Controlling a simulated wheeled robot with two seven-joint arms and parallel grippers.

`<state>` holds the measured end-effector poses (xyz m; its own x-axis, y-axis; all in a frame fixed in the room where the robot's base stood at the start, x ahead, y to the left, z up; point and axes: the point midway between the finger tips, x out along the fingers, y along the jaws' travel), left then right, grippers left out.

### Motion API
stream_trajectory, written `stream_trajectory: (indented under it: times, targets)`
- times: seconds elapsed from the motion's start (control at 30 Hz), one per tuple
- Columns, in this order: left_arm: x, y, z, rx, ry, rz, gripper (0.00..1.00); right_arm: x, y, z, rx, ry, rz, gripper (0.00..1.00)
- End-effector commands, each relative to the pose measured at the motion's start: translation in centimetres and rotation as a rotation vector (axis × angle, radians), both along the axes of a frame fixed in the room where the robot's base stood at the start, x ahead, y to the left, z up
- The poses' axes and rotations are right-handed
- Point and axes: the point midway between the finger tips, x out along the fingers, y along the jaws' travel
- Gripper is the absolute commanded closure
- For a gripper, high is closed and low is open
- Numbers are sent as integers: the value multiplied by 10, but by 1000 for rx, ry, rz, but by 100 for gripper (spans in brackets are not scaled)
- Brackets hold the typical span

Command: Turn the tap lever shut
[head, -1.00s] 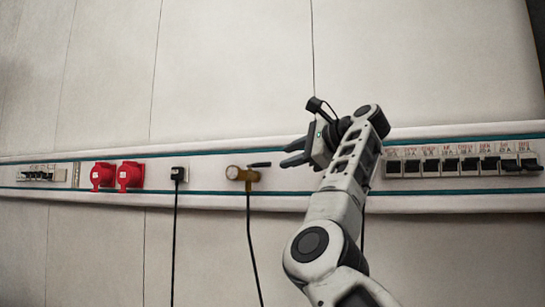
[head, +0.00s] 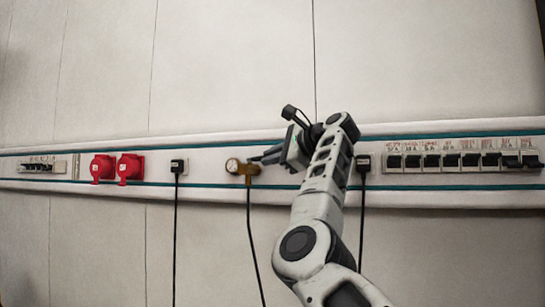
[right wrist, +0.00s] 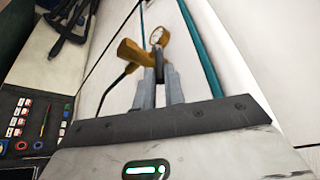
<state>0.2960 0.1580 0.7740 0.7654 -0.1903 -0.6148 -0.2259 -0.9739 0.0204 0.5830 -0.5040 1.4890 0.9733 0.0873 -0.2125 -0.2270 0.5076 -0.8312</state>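The brass tap (head: 243,168) with a round gauge sits on the wall rail, and a cable or hose hangs from it. Its dark lever (head: 256,158) points right in the head view, toward my right gripper (head: 268,157). In the right wrist view the brass tap (right wrist: 133,52) is just beyond the fingertips, and the lever (right wrist: 158,66) lies between the two grey fingers of my right gripper (right wrist: 160,78). The fingers stand close on both sides of the lever and look closed on it. The arm hides part of the rail. My left gripper is not in view.
Red sockets (head: 130,168) and a black plug (head: 178,166) with a hanging cable are left of the tap. Another black plug (head: 363,163) and a row of breakers (head: 452,161) are to the right. The wall above is bare. A control panel (right wrist: 30,122) shows at lower left in the wrist view.

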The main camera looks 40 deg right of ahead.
Motion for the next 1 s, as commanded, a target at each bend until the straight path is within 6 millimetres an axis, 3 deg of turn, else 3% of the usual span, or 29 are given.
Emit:
stream_trajectory:
  times: [0.7, 0.8, 1.0]
  targets:
    - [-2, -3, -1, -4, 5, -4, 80, 2, -9, -1, 1, 1, 124, 100]
    - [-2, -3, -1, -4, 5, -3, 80, 2, -9, -1, 1, 1, 124, 67]
    - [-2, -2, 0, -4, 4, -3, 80, 2, -9, 0, 1, 0, 124, 67]
